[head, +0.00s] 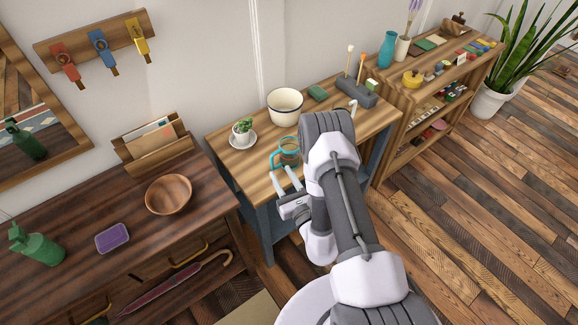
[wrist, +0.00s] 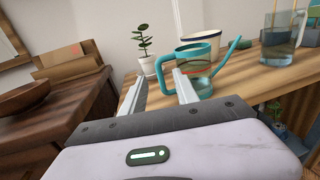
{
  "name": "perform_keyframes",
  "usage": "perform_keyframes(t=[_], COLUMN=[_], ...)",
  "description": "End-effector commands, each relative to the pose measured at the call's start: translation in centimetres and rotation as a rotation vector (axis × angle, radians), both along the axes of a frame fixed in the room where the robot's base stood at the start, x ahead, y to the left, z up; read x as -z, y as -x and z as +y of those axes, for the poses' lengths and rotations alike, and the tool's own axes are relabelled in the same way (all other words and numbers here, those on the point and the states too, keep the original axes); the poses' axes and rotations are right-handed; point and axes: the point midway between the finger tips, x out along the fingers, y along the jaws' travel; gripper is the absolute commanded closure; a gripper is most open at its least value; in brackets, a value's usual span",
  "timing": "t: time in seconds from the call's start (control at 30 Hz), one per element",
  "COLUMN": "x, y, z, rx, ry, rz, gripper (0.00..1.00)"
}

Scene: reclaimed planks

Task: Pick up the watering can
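The watering can (wrist: 196,52) has a see-through body, a teal rim, a teal handle on the left and a teal spout on the right. It stands upright on the light wooden table. In the head view the watering can (head: 289,158) is partly hidden by my arm. My gripper (head: 283,178) is at the table's front edge, just in front of the can. In the wrist view my gripper (wrist: 160,82) is open with nothing between its fingers. The right finger overlaps the lower handle in the picture; I cannot tell whether they touch.
A potted plant on a saucer (head: 244,142) stands left of the can, with a cream pot (head: 285,105) behind. A glass jar (wrist: 283,40) is to the right. A dark dresser with a wooden bowl (head: 169,194) adjoins on the left.

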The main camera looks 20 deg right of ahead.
Motion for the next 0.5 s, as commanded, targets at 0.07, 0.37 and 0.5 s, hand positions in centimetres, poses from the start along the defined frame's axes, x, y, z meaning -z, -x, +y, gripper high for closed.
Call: perform_keyframes(t=[0.07, 0.37, 0.5], x=[-0.1, 0.5, 0.4], y=[-1.5, -6.4, -7.8], z=[0.2, 1.1, 1.2], rx=[-0.002, -0.001, 0.001], ry=[0.002, -0.001, -0.002], rz=[-0.004, -0.002, 0.001], gripper=[0.64, 0.64, 0.64])
